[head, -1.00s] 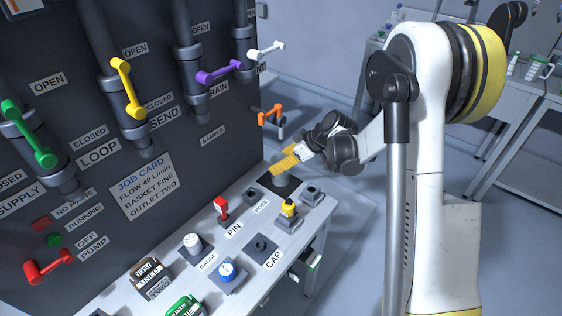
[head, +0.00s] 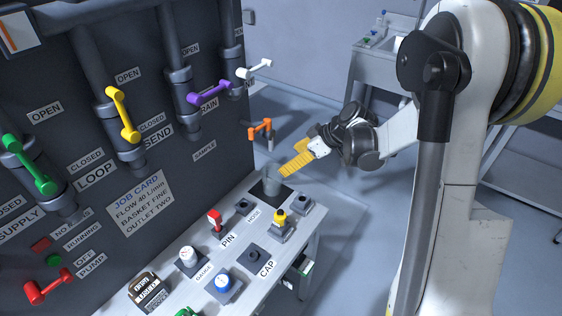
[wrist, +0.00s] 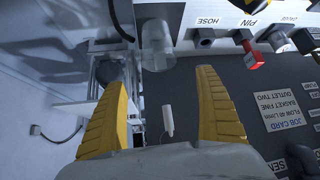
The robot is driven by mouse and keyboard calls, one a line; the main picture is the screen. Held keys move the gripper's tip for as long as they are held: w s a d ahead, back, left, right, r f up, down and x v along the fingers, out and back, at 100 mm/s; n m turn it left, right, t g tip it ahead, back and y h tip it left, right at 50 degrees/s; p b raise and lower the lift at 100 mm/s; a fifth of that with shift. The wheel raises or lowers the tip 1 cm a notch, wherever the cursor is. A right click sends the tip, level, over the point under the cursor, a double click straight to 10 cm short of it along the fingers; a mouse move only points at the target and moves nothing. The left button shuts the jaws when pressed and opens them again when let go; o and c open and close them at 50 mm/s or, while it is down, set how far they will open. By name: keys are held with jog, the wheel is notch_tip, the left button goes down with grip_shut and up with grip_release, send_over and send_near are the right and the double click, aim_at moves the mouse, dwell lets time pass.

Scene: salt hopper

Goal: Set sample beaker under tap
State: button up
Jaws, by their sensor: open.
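The sample beaker (head: 272,184), a clear grey cylinder, stands upright on a dark square at the far end of the bench. In the wrist view a clear cylinder that looks like the beaker (wrist: 157,48) lies beyond the fingertips. The tap with the orange handle (head: 261,129) is on the panel, above the beaker in the head view; I cannot tell whether they line up. My gripper (head: 287,171), with yellow fingers, is open and empty, up and right of the beaker. It also shows in the wrist view (wrist: 164,78), apart from the beaker.
The dark panel (head: 70,120) with coloured valve handles rises behind. Open floor lies right of the bench.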

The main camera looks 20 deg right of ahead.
jog(key=s+a+r+m+h, duration=0.2)
jog(key=s+r, duration=0.3)
jog(key=s, duration=0.1)
jog(key=s+a+r+m+h, duration=0.1)
jog(key=s+a+r+m, duration=0.2)
jog(key=s+r, duration=0.3)
jog(key=s+r+m+t+h, duration=0.1)
jog(key=s+m+h, duration=0.2)
jog(key=s, duration=1)
jog(key=shift+r+m+t, duration=0.15)
jog(key=shift+m+t, duration=0.15)
jog(key=shift+m, duration=0.4)
